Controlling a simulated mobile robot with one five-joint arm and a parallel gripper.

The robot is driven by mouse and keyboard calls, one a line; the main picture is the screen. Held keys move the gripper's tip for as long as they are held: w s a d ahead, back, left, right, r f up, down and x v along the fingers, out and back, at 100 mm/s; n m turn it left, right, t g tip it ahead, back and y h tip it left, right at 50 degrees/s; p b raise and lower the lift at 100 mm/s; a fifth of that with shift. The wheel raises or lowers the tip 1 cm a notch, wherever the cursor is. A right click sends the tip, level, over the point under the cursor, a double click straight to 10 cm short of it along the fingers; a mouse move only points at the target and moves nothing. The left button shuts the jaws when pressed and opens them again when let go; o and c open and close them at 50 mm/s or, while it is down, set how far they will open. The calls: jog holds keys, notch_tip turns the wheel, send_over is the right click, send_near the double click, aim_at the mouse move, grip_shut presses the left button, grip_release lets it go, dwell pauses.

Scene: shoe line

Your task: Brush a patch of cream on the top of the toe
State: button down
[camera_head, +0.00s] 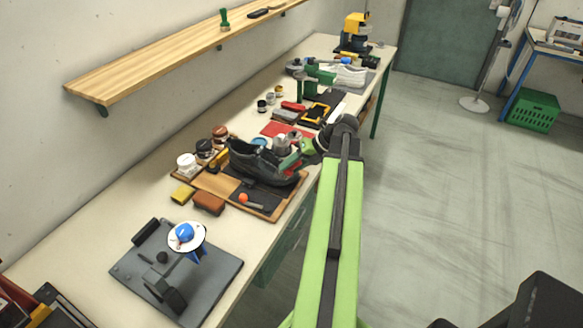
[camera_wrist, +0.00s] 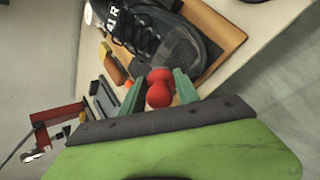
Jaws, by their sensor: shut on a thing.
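The black shoe (camera_head: 262,163) stands on a board on the bench, with dark laces. In the wrist view the shoe (camera_wrist: 145,35) fills the upper part, and its grey-black toe (camera_wrist: 180,48) is just beyond my fingers. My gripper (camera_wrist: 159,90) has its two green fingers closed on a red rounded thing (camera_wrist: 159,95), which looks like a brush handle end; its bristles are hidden. In the head view my gripper is at the end of my green arm, beside the shoe's right side, mostly hidden. White, black and brown-red jars (camera_head: 186,165) stand left of the shoe.
The board (camera_head: 262,208) has a brown block (camera_head: 208,202) and a yellow block (camera_head: 181,194) near its left edge. An orange-knobbed tool (camera_head: 243,198) lies in front of the shoe. A grey plate with a blue-and-white fixture (camera_head: 187,236) stands nearer. Tools crowd the bench beyond.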

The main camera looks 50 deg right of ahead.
jog(key=d, duration=0.1)
jog(key=w+d, duration=0.1)
jog(key=d, duration=0.3)
jog(key=shift+w+d+f, duration=0.1)
jog(key=shift+w+d, duration=0.15)
dwell(0.3)
jog(key=shift+s+a, duration=0.3)
jog(key=shift+a, duration=0.75)
jog(key=shift+s+a, duration=0.25)
jog(key=shift+a, duration=0.85)
jog(key=shift+s+a, duration=0.3)
jog(key=shift+a, duration=0.75)
jog(key=shift+w, duration=0.25)
jog(key=shift+w+d+r, duration=0.1)
jog(key=shift+w+d, duration=0.1)
jog(key=shift+d, duration=0.7)
jog(key=shift+w+d+r, duration=0.1)
jog(key=shift+w+d, duration=0.1)
jog(key=shift+d, duration=0.65)
jog(key=d, duration=0.2)
jog(key=shift+w+d+f, duration=0.15)
jog(key=shift+w+d, duration=0.25)
